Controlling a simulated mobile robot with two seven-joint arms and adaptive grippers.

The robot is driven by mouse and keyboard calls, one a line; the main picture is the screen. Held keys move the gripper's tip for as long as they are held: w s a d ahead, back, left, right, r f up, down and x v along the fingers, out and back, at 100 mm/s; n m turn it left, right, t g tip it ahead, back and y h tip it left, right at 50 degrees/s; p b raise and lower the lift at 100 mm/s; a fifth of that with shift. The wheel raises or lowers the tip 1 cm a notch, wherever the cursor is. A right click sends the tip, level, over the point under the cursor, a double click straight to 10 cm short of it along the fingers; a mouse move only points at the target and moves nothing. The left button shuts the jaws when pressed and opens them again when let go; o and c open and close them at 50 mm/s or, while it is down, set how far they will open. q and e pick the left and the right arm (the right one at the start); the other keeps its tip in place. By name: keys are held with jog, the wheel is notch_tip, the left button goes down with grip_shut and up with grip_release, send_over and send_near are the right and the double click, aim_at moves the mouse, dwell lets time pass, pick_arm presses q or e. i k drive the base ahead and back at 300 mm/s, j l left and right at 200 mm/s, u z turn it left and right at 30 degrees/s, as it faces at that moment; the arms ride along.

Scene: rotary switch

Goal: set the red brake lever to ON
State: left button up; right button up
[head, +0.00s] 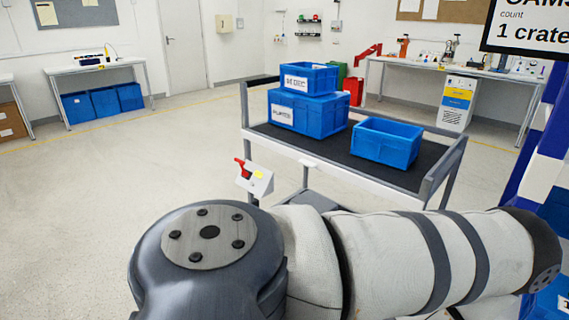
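The red brake lever (241,167) sits on the left side of a small white box (258,182) at the near left corner of a trolley. The lever slants up and to the left. A yellow label is on the box, and its writing is too small to read, so I cannot tell which setting the lever is at. One of my arms lies across the front of the head view, close below the box in the picture. Neither of my grippers shows, and no gripper is seen at the lever.
The trolley (350,166) has a black deck and grey rails. It carries several blue crates, two of them stacked (312,114) and one open (387,142) to the right. A blue and white structure (532,165) stands at the right. Open floor (90,200) lies to the left.

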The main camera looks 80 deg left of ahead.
aim_at(241, 162)
jog(key=u, duration=2.95)
